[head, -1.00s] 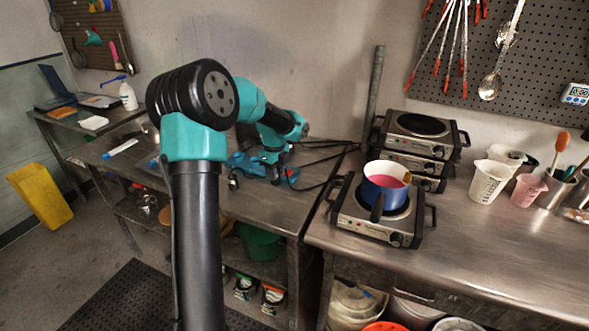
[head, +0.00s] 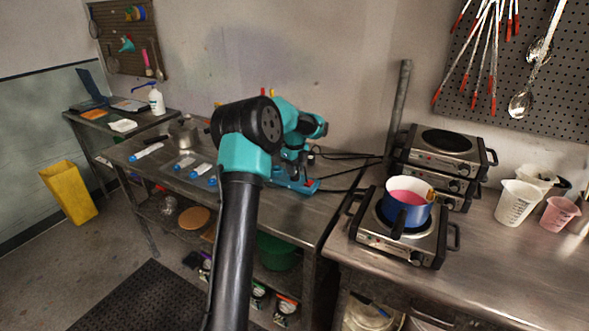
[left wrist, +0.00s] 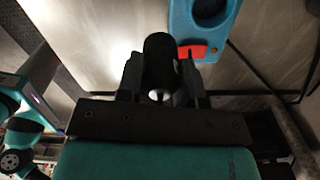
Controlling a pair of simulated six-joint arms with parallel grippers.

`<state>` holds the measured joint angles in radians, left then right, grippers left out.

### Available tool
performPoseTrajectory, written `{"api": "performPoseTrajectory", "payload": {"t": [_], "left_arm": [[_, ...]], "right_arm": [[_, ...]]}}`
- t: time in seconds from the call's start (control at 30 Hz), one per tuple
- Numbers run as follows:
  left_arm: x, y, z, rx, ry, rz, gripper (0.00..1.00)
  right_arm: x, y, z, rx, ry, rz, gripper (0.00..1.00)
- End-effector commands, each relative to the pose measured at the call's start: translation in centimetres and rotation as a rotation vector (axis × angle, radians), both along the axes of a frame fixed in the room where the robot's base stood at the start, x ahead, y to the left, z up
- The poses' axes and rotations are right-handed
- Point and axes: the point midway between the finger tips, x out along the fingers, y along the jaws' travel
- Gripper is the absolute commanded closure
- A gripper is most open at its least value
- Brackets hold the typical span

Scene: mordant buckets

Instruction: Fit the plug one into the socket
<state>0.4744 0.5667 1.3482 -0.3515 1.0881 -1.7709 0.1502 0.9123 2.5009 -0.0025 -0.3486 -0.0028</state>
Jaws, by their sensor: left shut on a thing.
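A black plug (left wrist: 158,50) shows between the fingers of my left gripper (left wrist: 160,78) in the left wrist view. The gripper is shut on it. In the head view my left gripper (head: 294,166) points down close above the blue socket block (head: 299,185) on the metal table. The socket block also shows in the left wrist view (left wrist: 183,20), with a round dark opening and a red part on its edge. The plug's tip lies just left of the block in that view. I cannot tell whether they touch. My right gripper is not in view.
Black cables (head: 345,158) run from the block toward the wall. A hotplate (head: 400,228) with a blue pot (head: 407,215) of pink liquid stands to the right, before stacked hotplates (head: 448,150). Small labelled bags (head: 201,170) and a metal pot (head: 185,132) are left on the table.

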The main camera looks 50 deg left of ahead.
Motion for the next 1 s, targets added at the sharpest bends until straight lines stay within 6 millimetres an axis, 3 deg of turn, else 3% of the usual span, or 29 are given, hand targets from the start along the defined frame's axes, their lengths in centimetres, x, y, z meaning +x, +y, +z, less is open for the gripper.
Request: {"api": "performPoseTrajectory", "payload": {"t": [0.43,1.0], "left_arm": [[3.7,4.2,-0.6,0.000,-0.001,0.002,0.91],[4.4,5.0,-0.7,0.000,0.000,0.001,0.91]], "right_arm": [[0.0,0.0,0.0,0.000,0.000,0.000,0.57],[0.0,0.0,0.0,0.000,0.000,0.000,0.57]]}}
